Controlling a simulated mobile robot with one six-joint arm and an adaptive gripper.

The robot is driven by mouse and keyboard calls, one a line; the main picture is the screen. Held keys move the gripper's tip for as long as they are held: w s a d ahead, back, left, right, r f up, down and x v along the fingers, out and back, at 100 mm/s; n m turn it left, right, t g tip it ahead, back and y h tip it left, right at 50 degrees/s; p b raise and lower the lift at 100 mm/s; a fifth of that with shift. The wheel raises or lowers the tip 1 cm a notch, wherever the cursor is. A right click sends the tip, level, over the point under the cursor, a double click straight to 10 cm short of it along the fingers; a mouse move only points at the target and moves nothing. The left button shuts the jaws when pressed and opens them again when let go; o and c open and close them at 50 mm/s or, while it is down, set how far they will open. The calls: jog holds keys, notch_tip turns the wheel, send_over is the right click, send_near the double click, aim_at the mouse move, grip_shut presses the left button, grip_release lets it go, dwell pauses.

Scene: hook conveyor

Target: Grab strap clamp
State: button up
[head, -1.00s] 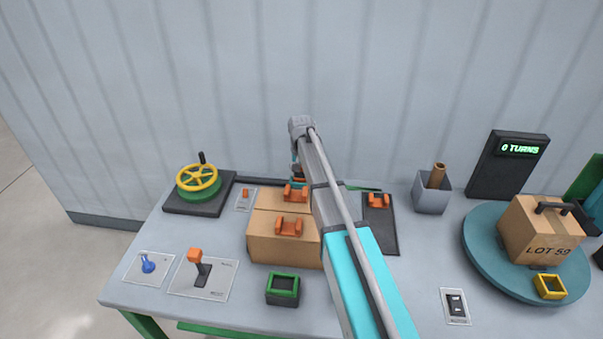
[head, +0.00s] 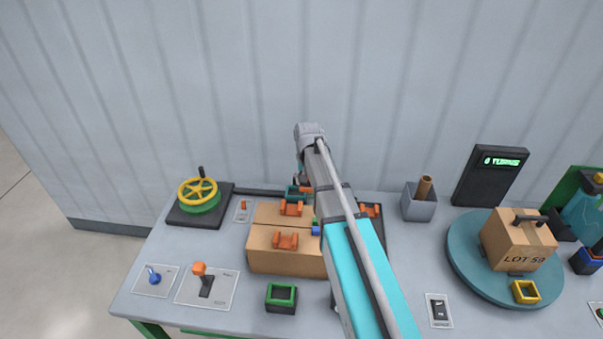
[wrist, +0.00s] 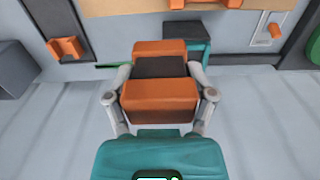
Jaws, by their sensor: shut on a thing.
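An orange strap clamp with a black middle (wrist: 158,97) sits between the two grey fingers of my gripper (wrist: 160,88) in the wrist view. The fingers press on it from both sides, so my gripper is shut on it. In the head view my gripper is at the far edge of the carton and largely hidden by my arm. Two more orange clamps (head: 291,209) (head: 286,241) sit on the carton (head: 285,261). Another orange clamp (wrist: 65,48) lies on the dark mat beside the carton.
A dark and teal block (wrist: 190,40) stands close to the held clamp. The wall (head: 250,90) is close behind. A grey bin (head: 419,204) and turntable (head: 468,270) with a carton are right.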

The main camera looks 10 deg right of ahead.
jog(key=s, duration=0.1)
jog(key=s+d+r+p, duration=0.1)
jog(key=s, duration=0.1)
jog(key=s+r, duration=0.1)
jog(key=s, duration=0.1)
jog(key=shift+d+r+p, duration=0.15)
jog(key=shift+p, duration=0.2)
dwell(0.4)
